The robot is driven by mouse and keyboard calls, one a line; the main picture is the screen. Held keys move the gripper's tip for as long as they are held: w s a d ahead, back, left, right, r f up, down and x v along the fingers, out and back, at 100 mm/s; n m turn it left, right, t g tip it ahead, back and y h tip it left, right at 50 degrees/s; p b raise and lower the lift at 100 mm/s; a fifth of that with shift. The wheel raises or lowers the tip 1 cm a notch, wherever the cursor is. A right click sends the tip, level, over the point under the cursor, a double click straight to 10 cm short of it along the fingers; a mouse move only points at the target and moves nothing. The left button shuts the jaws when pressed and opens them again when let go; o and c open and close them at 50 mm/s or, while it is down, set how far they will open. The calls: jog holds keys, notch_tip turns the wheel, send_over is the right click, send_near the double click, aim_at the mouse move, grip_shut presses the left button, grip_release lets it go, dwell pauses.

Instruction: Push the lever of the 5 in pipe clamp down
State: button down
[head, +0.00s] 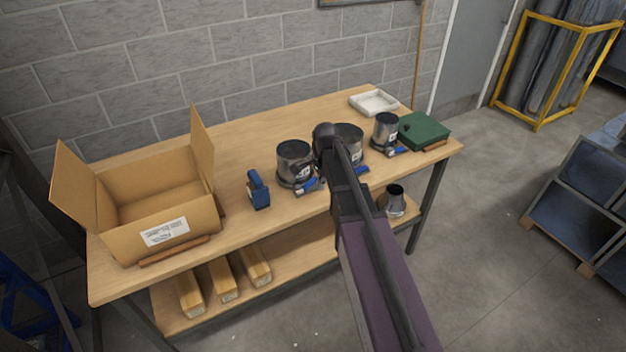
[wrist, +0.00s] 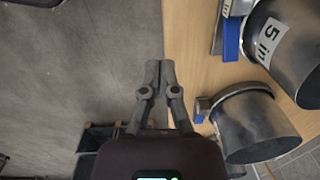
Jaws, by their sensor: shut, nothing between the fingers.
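The 5 in pipe (wrist: 280,38), a grey metal cylinder with a white "5 in" label, is at the upper right of the wrist view. It seems to be the middle pipe (head: 352,132) in the head view, partly behind my arm. Its clamp's blue lever (wrist: 231,40) is on the side facing the table's front edge; I cannot tell its angle. My gripper (wrist: 158,65) is shut and empty, left of the lever in the wrist view and apart from it, beside the table edge. In the head view my arm hides the fingers.
A larger pipe (head: 294,160) stands left and a smaller pipe (head: 386,130) right, both with blue-handled clamps. On the table (head: 245,140) are an open carton (head: 150,200), a blue tool (head: 258,190), a green case (head: 424,131) and a white tray (head: 373,102).

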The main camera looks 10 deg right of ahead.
aim_at(314, 180)
jog(key=shift+w+d+r+m+p, duration=0.15)
jog(key=shift+w+d+r+m, duration=0.05)
jog(key=shift+w+m, duration=1.4)
jog(key=shift+w+d+r+m+p, duration=0.2)
jog(key=shift+w+m, duration=1)
jog(key=shift+w, duration=0.65)
jog(key=shift+w+d+r+m+p, duration=0.15)
jog(key=shift+w+r+m, duration=0.05)
jog(key=shift+w+m, duration=1.4)
jog(key=shift+w+f, duration=0.15)
jog(key=shift+f, duration=0.05)
jog(key=f+b, duration=0.6)
jog(key=b, duration=0.1)
jog(key=shift+w+a+f, duration=0.15)
jog(key=shift+a+f, duration=0.15)
jog(key=shift+a, duration=0.05)
